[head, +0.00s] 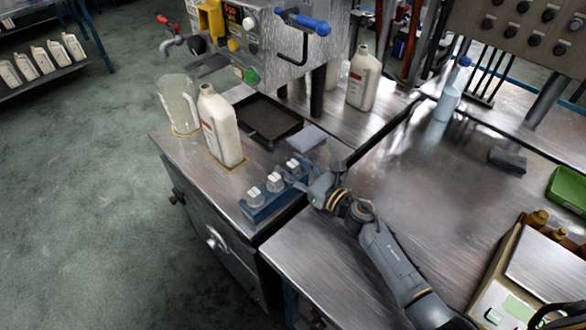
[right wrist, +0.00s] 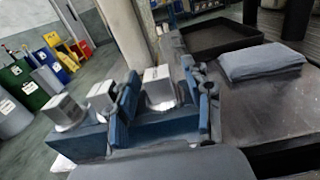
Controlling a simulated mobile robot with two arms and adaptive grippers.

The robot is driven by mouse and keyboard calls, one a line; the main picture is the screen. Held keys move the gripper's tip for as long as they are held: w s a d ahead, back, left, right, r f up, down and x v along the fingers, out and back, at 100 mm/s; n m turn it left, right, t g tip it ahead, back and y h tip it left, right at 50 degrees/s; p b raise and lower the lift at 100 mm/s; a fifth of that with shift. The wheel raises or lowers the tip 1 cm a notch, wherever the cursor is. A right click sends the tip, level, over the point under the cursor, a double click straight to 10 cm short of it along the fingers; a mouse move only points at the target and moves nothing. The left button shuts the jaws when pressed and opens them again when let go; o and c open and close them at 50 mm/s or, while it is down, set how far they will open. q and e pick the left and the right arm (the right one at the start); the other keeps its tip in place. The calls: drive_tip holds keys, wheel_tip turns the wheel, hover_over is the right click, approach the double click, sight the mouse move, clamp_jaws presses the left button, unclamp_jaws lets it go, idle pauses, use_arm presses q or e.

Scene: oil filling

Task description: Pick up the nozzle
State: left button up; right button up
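Three nozzles with pale square tops stand upright in a row in a blue rack (head: 262,209) on the steel cabinet top. In the head view they are the left nozzle (head: 254,196), the middle nozzle (head: 275,182) and the right nozzle (head: 294,168). My right gripper (head: 297,177) reaches in from the right, at the right nozzle. In the right wrist view, that nozzle (right wrist: 160,88) stands between the two open fingers (right wrist: 165,103), still seated in the rack. Its lower part is hidden. I cannot tell whether a finger touches it. My left gripper is not in view.
Behind the rack lie a folded grey cloth (head: 306,139) and a black tray (head: 267,118). A white bottle (head: 220,128) and a clear jug (head: 178,104) stand at the cabinet's left. A machine (head: 270,40) rises behind. The steel table (head: 400,185) to the right has clear room.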

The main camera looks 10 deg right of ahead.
sight(293, 165)
clamp_jaws()
drive_tip(key=shift+r, duration=0.1)
drive_tip(key=shift+r, duration=0.2)
drive_tip(key=r, duration=0.1)
drive_tip(key=r+p, duration=0.1)
drive_tip(key=r, duration=0.1)
drive_tip(key=shift+s+r, duration=0.3)
drive_tip(key=s+a+r+p, duration=0.3)
drive_tip(key=s+r+p, duration=0.4)
drive_tip(key=s, duration=0.6)
drive_tip(key=shift+r, duration=0.9)
